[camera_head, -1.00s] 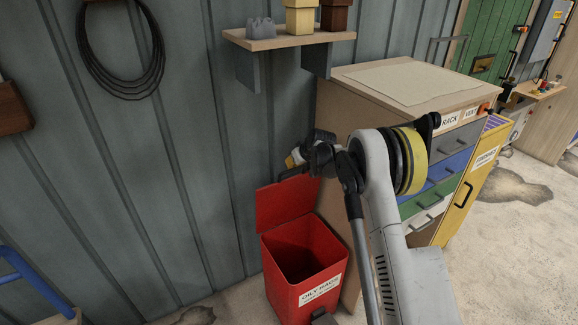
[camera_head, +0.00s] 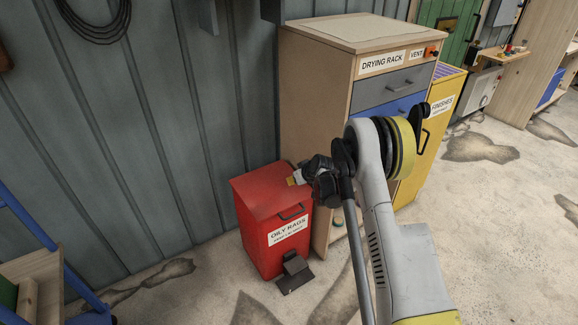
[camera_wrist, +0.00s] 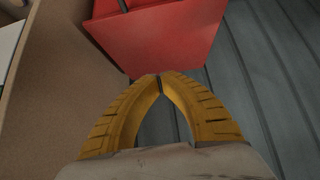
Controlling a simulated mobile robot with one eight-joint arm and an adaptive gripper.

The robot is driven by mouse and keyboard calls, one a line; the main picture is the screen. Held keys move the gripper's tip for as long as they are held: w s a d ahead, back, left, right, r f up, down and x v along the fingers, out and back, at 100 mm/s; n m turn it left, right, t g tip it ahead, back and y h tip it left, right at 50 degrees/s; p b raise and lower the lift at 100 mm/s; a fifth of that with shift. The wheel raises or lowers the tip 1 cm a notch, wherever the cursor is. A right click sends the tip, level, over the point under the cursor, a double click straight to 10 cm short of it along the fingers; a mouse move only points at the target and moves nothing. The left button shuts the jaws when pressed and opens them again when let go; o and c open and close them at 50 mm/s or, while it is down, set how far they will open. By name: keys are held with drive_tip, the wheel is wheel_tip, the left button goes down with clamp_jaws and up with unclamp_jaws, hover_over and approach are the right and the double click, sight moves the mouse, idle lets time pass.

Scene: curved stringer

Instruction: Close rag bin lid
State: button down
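The red rag bin (camera_head: 270,245), labelled OILY RAGS, stands on the floor against the grey wall. Its red lid (camera_head: 265,190) is down over the top, so the inside is hidden. The lid's dark handle (camera_head: 291,212) faces the front. My gripper (camera_head: 293,181) is at the lid's right side in the head view; whether it touches cannot be told. In the wrist view, the yellow fingers of my gripper (camera_wrist: 159,77) meet at their tips with nothing between them. The red lid (camera_wrist: 165,35) lies just beyond the tips.
The wooden drying rack cabinet (camera_head: 318,120) stands close to the right of the bin. A dark pedal (camera_head: 295,274) sticks out at the bin's foot. A blue-framed wooden stand (camera_head: 40,275) is at lower left. The floor in front is open.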

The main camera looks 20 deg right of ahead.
drive_tip(key=s+d+f, duration=0.1)
drive_tip(key=s+f, duration=0.2)
drive_tip(key=f, duration=0.8)
drive_tip(key=shift+s+d+f, duration=0.15)
drive_tip(key=shift+s+f, duration=0.05)
drive_tip(key=shift+s, duration=0.2)
drive_tip(key=shift+r, duration=0.1)
